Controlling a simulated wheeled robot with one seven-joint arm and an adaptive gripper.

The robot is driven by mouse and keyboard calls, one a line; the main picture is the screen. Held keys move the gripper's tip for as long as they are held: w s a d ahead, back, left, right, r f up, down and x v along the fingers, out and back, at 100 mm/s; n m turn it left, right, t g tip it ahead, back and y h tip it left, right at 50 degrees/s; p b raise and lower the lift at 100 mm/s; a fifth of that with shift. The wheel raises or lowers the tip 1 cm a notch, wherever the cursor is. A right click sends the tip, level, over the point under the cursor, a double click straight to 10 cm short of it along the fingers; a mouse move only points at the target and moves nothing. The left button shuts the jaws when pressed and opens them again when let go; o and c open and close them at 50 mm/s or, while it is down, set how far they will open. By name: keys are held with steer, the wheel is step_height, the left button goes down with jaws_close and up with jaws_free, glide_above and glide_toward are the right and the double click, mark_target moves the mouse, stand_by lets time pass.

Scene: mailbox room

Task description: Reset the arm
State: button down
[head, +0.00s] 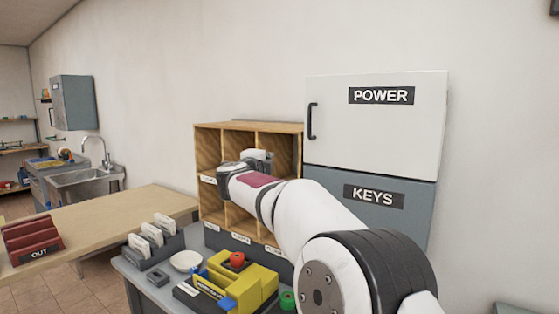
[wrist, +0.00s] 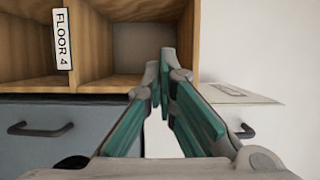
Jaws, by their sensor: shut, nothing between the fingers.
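My arm reaches across the head view from the lower right to the wooden pigeonhole unit (head: 248,126). Its wrist end is in front of the unit's compartments, and the fingers are mostly hidden there. In the wrist view my gripper (wrist: 160,72) is shut, its teal-padded fingers meeting near the tips with nothing between them.
A white POWER cabinet (head: 375,130) above a grey KEYS cabinet (head: 415,200) stands to the right. Below my arm, the grey table holds a yellow block-like device (head: 262,283), a white bowl (head: 186,261) and a letter rack (head: 150,245). A wooden counter (head: 115,220) is at left.

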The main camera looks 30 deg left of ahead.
steer(key=shift+s+a, duration=1)
steer(key=shift+a, duration=0.1)
steer(key=w+d+r+n+y, duration=0.25)
steer(key=d+r+n, duration=0.35)
steer(key=r, duration=0.5)
steer(key=s+d+r+n+g+y, duration=0.1)
steer(key=s+d+r+n+g, duration=0.15)
steer(key=d, duration=0.45)
steer(key=s+d+r+n+g+y, duration=0.1)
steer(key=d+r+n+y, duration=0.15)
steer(key=d, duration=0.35)
steer(key=s+d+f+n+g+h, duration=0.15)
steer(key=s+d+f, duration=0.35)
steer(key=d, duration=0.6)
steer(key=s+d+f+n+g+h, duration=0.1)
steer(key=s+d+f+h, duration=0.25)
steer(key=s+d, duration=0.45)
steer(key=s+d+f+n+g+h, duration=0.25)
steer(key=d+f, duration=0.25)
steer(key=d, duration=0.8)
steer(key=s+d+f+m+g+h, duration=0.1)
steer(key=s+d+f+g+h, duration=0.1)
steer(key=s+d+f, duration=0.6)
steer(key=s+d+f+g+h, duration=0.2)
steer(key=s+d+f, duration=0.6)
steer(key=s, duration=0.6)
steer(key=shift+s+d+m, duration=0.25)
steer(key=shift+d+m, duration=0.15)
steer(key=shift+d, duration=0.1)
